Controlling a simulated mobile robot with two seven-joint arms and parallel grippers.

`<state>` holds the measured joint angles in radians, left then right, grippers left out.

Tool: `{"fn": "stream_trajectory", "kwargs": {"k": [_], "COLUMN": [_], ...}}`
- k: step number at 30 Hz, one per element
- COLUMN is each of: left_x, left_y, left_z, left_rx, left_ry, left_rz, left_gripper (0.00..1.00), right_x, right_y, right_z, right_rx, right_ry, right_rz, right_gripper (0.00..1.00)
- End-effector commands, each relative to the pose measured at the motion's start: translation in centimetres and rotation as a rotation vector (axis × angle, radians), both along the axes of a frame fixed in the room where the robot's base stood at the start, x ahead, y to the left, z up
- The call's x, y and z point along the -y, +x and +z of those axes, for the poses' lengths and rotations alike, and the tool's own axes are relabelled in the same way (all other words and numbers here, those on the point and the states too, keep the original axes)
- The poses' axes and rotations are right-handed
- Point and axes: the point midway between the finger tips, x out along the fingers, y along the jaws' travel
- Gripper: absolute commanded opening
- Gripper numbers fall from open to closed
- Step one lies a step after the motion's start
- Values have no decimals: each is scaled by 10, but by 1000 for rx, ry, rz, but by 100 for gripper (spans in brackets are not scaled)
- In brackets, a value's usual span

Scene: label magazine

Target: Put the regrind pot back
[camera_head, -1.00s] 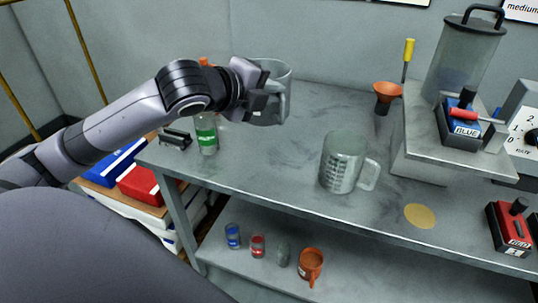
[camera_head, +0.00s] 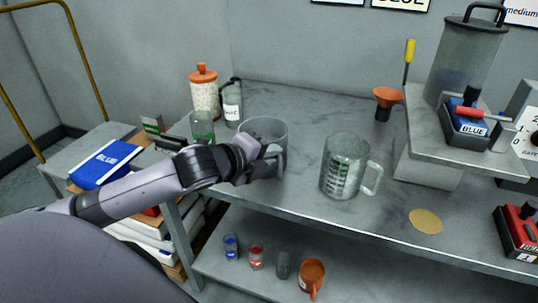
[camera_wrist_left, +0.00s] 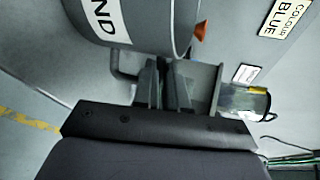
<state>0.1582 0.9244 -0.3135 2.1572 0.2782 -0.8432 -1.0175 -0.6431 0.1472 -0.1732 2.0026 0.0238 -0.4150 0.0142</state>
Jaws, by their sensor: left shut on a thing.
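The regrind pot (camera_head: 284,134) is a grey, open-topped pot with a side handle, upright over the left part of the grey bench (camera_head: 300,104). In the left wrist view the pot (camera_wrist_left: 150,22) fills the top, and its label shows the letters "ND". My left gripper (camera_head: 268,156) is shut on the pot's handle, on the near side; its fingers (camera_wrist_left: 165,85) show in the wrist view. The arm hides part of the pot's lower side, so I cannot tell whether it touches the bench. My right gripper is not in view.
A clear measuring jug (camera_head: 343,168) stands to the right of the pot. An orange funnel (camera_head: 387,98) is further back. Bench between funnel and pot is clear.

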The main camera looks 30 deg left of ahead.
Motion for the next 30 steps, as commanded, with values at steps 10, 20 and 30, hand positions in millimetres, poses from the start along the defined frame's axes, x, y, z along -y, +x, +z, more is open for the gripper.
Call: {"fn": "stream_trajectory", "kwargs": {"k": [10, 20, 30], "left_x": [0, 0, -4], "left_y": [0, 0, -27], "left_z": [-2, -1, 12], "left_rx": [1, 1, 0], "left_ry": [1, 1, 5], "left_rz": [-1, 0, -2], "left_gripper": [25, 37, 37], "right_x": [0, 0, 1], "right_y": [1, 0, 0], "right_z": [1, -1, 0], "right_rx": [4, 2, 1], "right_ry": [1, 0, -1], "right_rz": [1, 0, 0], "right_gripper": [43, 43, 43]}}
